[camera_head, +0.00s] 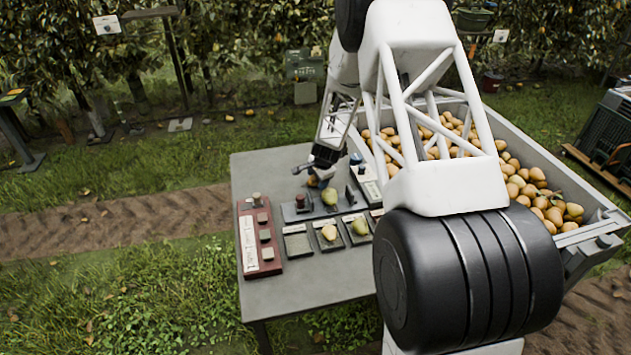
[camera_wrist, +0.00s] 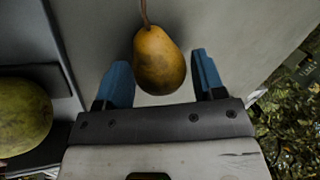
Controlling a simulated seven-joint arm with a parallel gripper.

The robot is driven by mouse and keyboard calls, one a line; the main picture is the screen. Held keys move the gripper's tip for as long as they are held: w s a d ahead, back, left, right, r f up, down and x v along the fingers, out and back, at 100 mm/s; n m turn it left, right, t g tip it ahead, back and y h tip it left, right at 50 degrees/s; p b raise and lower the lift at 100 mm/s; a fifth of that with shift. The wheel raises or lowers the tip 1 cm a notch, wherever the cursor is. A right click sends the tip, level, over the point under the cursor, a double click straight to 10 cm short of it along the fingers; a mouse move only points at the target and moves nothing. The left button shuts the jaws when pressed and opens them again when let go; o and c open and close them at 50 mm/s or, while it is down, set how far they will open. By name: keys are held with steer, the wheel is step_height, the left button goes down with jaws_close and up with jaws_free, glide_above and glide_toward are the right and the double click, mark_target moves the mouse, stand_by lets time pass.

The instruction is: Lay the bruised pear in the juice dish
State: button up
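A brownish-yellow pear (camera_wrist: 160,62) with a thin stem lies between the two blue fingers of my gripper (camera_wrist: 162,66) in the wrist view. A gap shows on each side, so the fingers stand open around it without visibly gripping. In the head view my gripper (camera_head: 314,172) is low over the back of the grey table, with a bit of the pear (camera_head: 313,181) beneath it. I cannot make out a bruise clearly. Several small dark square dishes stand along the table front; one is bare (camera_head: 297,244). Their labels are too small to read, so I cannot tell the juice dish.
A green pear (camera_head: 330,196) sits on a dark tray right of my gripper; it also shows in the wrist view (camera_wrist: 22,115). Two dishes hold pears (camera_head: 329,232) (camera_head: 360,228). A red board (camera_head: 248,226) stands left. A large pear-filled bin (camera_head: 575,200) is at right.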

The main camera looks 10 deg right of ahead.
steer(key=c, duration=0.6)
steer(key=shift+c, duration=0.2)
steer(key=shift+r, duration=5)
